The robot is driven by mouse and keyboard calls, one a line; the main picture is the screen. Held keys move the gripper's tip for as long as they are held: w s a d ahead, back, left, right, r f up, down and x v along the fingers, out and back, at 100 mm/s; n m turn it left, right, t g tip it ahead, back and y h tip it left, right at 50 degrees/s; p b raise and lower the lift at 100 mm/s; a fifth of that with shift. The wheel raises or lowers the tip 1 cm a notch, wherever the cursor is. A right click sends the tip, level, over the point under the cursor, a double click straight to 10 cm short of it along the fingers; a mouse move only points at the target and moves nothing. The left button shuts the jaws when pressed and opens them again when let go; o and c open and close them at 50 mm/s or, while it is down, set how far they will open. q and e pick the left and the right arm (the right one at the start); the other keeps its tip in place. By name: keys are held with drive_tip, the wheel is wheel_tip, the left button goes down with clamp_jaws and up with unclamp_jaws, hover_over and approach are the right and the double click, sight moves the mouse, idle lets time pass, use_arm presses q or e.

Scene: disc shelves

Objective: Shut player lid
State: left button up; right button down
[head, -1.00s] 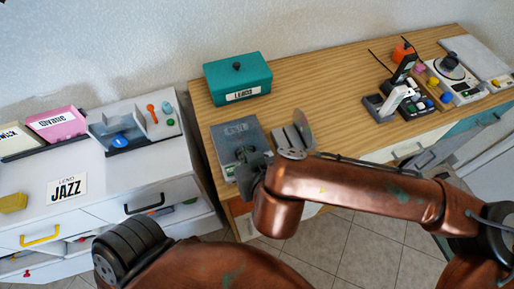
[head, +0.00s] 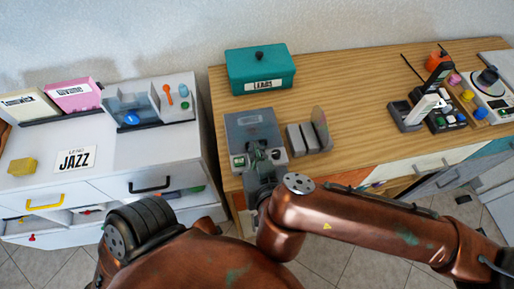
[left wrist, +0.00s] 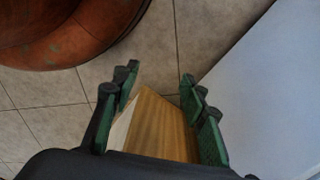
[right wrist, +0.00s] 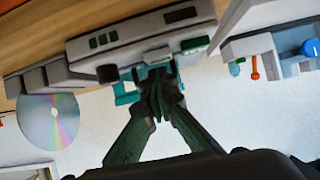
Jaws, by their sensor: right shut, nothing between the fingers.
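The grey player (head: 238,161) sits on the wooden desk, near its left front corner. Its grey lid (head: 248,122) shows as a panel behind the front strip; I cannot tell its exact angle. My right gripper (head: 264,158) is over the player's front part and hides some of it. In the right wrist view, the gripper's fingers (right wrist: 158,88) are together and empty, close to the player's body (right wrist: 140,38); contact is unclear. My left gripper (left wrist: 160,88) has its fingers apart and empty, over the floor beside a wooden corner.
A disc rack (head: 301,140) with a standing disc (head: 321,128) is right of the player. A teal box (head: 261,72) stands behind it. A white cabinet (head: 110,160) is left across a narrow gap. The desk's middle (head: 350,100) is clear.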

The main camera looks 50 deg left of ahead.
use_arm(q)
drive_tip(key=shift+f, duration=0.1)
use_arm(e)
drive_tip(key=shift+f, duration=0.45)
drive_tip(key=shift+r, duration=0.15)
drive_tip(key=r, duration=0.1)
drive_tip(key=r+p, duration=0.1)
drive_tip(key=r, duration=0.1)
drive_tip(key=r+p, duration=0.1)
drive_tip(key=shift+d+r, duration=0.25)
drive_tip(key=shift+d, duration=0.1)
use_arm(q)
wheel_tip(320, 180, down, 6)
drive_tip(key=s+a, duration=0.1)
drive_tip(key=s, duration=0.1)
drive_tip(key=shift+s+a, duration=0.35)
drive_tip(key=shift+a, duration=0.05)
use_arm(e)
drive_tip(key=s+d+f, duration=0.4)
drive_tip(key=d+f, duration=0.1)
drive_tip(key=d, duration=0.2)
drive_tip(key=shift+d, duration=0.35)
use_arm(q)
drive_tip(key=shift+f, duration=0.1)
use_arm(e)
drive_tip(key=shift+f, duration=0.15)
